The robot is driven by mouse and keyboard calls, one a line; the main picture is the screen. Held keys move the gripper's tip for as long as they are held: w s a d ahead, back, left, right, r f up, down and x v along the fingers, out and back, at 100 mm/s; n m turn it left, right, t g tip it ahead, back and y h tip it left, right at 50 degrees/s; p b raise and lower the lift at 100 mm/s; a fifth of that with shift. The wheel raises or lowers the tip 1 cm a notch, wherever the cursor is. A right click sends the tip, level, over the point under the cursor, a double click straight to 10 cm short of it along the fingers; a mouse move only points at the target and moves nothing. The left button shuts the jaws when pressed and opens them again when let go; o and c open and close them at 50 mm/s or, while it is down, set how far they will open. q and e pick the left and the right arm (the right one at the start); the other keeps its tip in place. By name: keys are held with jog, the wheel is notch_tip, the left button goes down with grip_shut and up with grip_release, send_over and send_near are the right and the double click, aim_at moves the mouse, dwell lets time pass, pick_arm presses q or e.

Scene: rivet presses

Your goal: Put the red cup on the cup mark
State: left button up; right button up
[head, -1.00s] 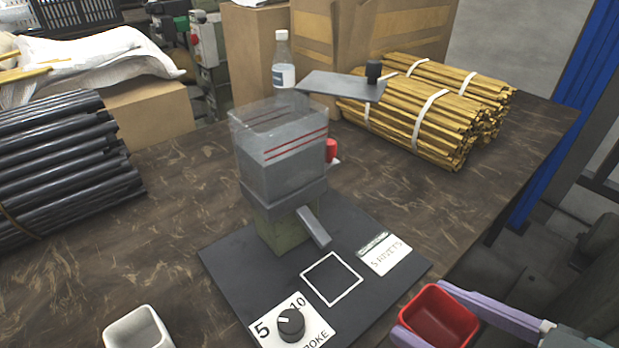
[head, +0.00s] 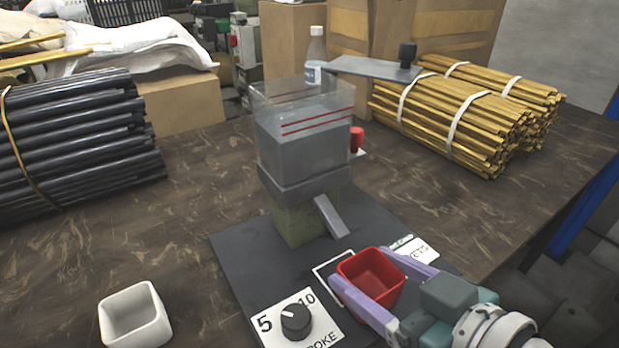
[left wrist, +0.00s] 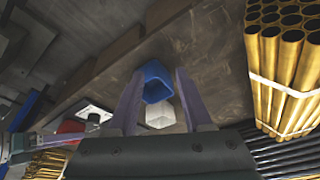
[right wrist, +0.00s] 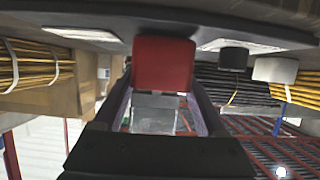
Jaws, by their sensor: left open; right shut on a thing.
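The red cup (head: 372,280) is upright between the fingers of my right gripper (head: 358,267), which is shut on it. It also fills the space between the fingers in the right wrist view (right wrist: 163,63). The cup mark, a white square outline (head: 332,265) on the dark base plate, shows at the cup's left; the cup hides much of it. I cannot tell how high the cup is above the plate. My left gripper (left wrist: 155,80) is open and shows only in the left wrist view, with a blue cup (left wrist: 156,82) in line beyond its fingers.
The press with a clear hopper (head: 302,135) and a grey chute (head: 331,216) stands just behind the mark. A stroke dial (head: 296,319) is in front. A white cup (head: 135,316) stands at the left. Brass rods (head: 465,112) and dark rods (head: 75,150) lie behind.

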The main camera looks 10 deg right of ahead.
aim_at(356, 257)
pick_arm(q)
jog(key=shift+f, duration=0.15)
pick_arm(e)
jog(key=w, duration=0.2)
jog(key=w+a, duration=0.1)
jog(key=shift+w+a, duration=0.2)
jog(key=shift+w, duration=0.2)
pick_arm(q)
jog(key=shift+f, duration=0.1)
pick_arm(e)
jog(key=shift+f, duration=0.1)
jog(key=shift+s+d, duration=0.1)
pick_arm(q)
jog(key=shift+f+b, duration=0.1)
jog(key=shift+b, duration=0.3)
pick_arm(e)
jog(key=shift+f, duration=0.15)
pick_arm(q)
jog(key=shift+d, duration=0.15)
pick_arm(e)
jog(key=o, duration=1.3)
jog(key=shift+c, duration=0.2)
